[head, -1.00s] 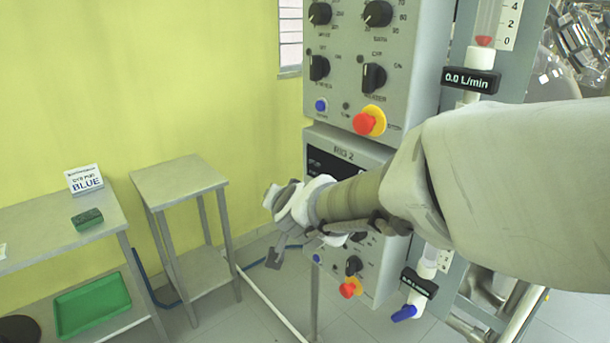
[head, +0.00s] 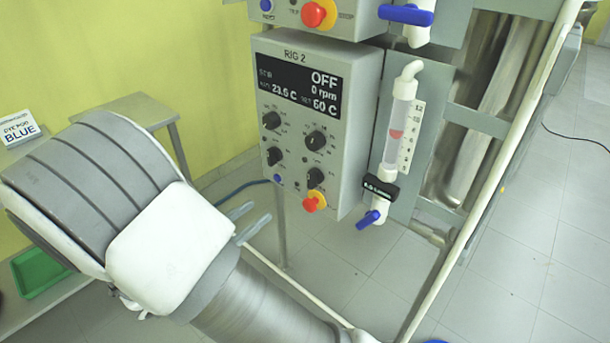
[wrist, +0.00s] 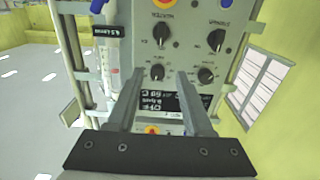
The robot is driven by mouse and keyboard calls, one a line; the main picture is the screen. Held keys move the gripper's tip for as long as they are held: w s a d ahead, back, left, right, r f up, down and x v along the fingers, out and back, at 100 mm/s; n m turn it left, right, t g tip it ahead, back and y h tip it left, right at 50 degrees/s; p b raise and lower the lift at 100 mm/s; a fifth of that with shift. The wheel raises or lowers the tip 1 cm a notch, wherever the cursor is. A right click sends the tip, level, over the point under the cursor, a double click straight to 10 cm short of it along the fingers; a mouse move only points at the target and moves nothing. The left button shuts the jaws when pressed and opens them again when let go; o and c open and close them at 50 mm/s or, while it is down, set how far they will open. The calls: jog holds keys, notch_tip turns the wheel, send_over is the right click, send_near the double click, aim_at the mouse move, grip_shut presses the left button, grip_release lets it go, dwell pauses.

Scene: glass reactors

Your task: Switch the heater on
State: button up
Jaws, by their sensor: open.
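The RIG 2 control box (head: 300,125) hangs centre in the head view. Its display (head: 298,84) reads OFF, 0 rpm, 23.5 C and 60 C. The lower right knob (head: 315,177), seemingly the heater switch, sits just above a red stop button; its setting is too small to read. In the wrist view the panel is upside down, and this knob (wrist: 161,34) is at upper left with a blurred label. My gripper (head: 261,211) is open and empty, left of and below the box in the head view. Its fingers (wrist: 160,74) point at the panel, apparently without touching.
The red stop button (head: 312,203) is close to the knob. A flowmeter (head: 400,125) with a blue valve (head: 369,219) stands right of the box. A pale rail crosses the frame at right. Another control box is directly above. Floor in front is clear.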

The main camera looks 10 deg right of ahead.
aim_at(309, 174)
jog(key=b+x, duration=0.2)
jog(key=x, duration=1.5)
jog(key=shift+f, duration=0.1)
grip_shut()
